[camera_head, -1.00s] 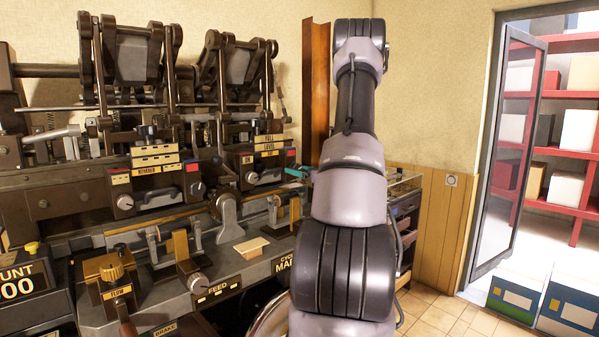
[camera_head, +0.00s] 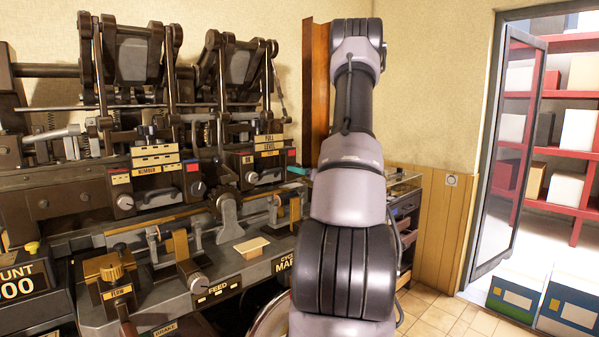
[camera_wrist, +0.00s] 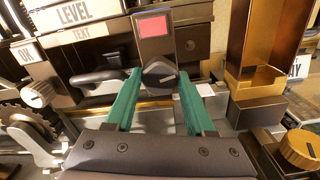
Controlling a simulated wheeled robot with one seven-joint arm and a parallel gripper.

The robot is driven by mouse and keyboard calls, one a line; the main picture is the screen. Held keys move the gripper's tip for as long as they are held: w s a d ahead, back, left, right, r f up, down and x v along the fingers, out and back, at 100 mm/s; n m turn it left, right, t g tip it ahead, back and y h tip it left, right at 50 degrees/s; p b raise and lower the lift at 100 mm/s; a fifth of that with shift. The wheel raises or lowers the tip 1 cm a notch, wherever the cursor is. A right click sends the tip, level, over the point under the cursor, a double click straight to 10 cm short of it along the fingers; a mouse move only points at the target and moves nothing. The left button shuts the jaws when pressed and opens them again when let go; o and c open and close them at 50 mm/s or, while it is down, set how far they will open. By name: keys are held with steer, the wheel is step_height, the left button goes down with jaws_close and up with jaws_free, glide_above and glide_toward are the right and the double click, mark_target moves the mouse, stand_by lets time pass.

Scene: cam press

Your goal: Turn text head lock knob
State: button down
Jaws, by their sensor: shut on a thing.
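The text head lock knob (camera_wrist: 157,74) is dark, with a light pointer line slanting to the right. In the wrist view it sits below a red square light (camera_wrist: 152,26) on a dark panel. My gripper (camera_wrist: 159,79) has green fingers, one on each side of the knob, and is shut on it. In the head view my arm covers most of the gripper. Only a bit of teal finger (camera_head: 297,170) shows at the right end of the text head panel, and the knob cannot be made out there.
LEVEL and TEXT plates (camera_wrist: 88,13) and a dark handle (camera_wrist: 100,78) lie left of the knob. A brass bracket (camera_wrist: 262,80) stands close on the right, with a brass knob (camera_wrist: 301,149) below it. A similar knob (camera_head: 197,188) is on the left head.

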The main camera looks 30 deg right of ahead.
steer(key=m, duration=2.1)
steer(key=shift+m, duration=0.4)
steer(key=shift+s, duration=0.1)
steer(key=shift+c, duration=1.3)
jaws_free()
